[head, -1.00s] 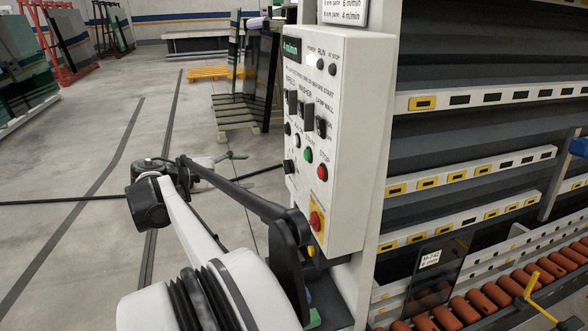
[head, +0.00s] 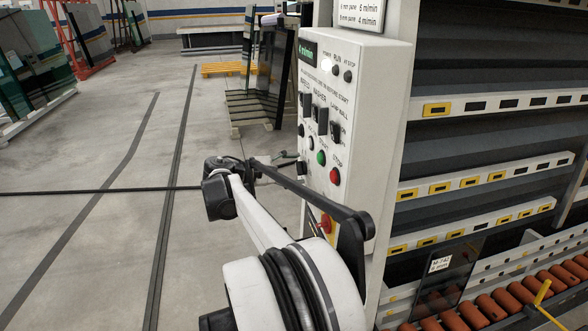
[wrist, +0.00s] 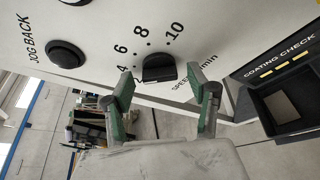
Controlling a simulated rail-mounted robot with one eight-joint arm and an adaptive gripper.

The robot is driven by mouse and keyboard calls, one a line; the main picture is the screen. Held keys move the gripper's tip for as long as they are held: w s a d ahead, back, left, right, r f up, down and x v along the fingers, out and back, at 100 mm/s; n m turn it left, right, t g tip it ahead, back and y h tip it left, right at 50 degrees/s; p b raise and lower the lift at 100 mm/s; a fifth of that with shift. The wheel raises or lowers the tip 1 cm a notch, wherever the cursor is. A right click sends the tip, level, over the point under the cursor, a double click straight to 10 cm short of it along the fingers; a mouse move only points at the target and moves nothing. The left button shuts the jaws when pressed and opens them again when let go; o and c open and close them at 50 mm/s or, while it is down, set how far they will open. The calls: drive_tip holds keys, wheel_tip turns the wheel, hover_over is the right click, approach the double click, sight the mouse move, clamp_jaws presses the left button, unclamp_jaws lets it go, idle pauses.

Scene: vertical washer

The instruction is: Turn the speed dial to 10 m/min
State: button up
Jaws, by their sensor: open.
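The speed dial (wrist: 159,68) is a black knob on the white panel face, with printed numbers 4, 6, 8 and 10 around it in the wrist view. Its pointer mark is not clear to me. My gripper (wrist: 160,88) is open, its green-padded fingertips on either side of the dial and a little short of it, with no clear contact. In the head view my gripper (head: 282,163) is at the left edge of the control panel (head: 357,130), near the panel's lower-left knob. The small green display (head: 308,53) seems to read 4 m/min.
A black JOG BACK button (wrist: 67,54) sits beside the dial. A dark box labelled COATING CHECK (wrist: 282,95) is at the right in the wrist view. A red stop button (head: 335,175) and green button (head: 321,157) are on the panel.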

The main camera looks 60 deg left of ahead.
drive_tip(key=c, duration=1.1)
drive_tip(key=shift+c, duration=0.2)
drive_tip(key=shift+f+b, duration=0.15)
drive_tip(key=shift+b, duration=0.3)
drive_tip(key=m+t+h+b, duration=0.1)
drive_tip(key=m+b, duration=0.3)
drive_tip(key=m, duration=0.4)
drive_tip(key=m+t+h+b, duration=0.2)
drive_tip(key=m+b, duration=0.3)
drive_tip(key=m, duration=0.4)
drive_tip(key=m+t+h+b, duration=0.2)
drive_tip(key=m+b, duration=0.3)
drive_tip(key=m, duration=0.3)
drive_tip(key=shift+a+f+m+t, duration=0.15)
drive_tip(key=shift+f+m+t, duration=0.2)
drive_tip(key=shift+t, duration=0.45)
drive_tip(key=shift+m, duration=0.35)
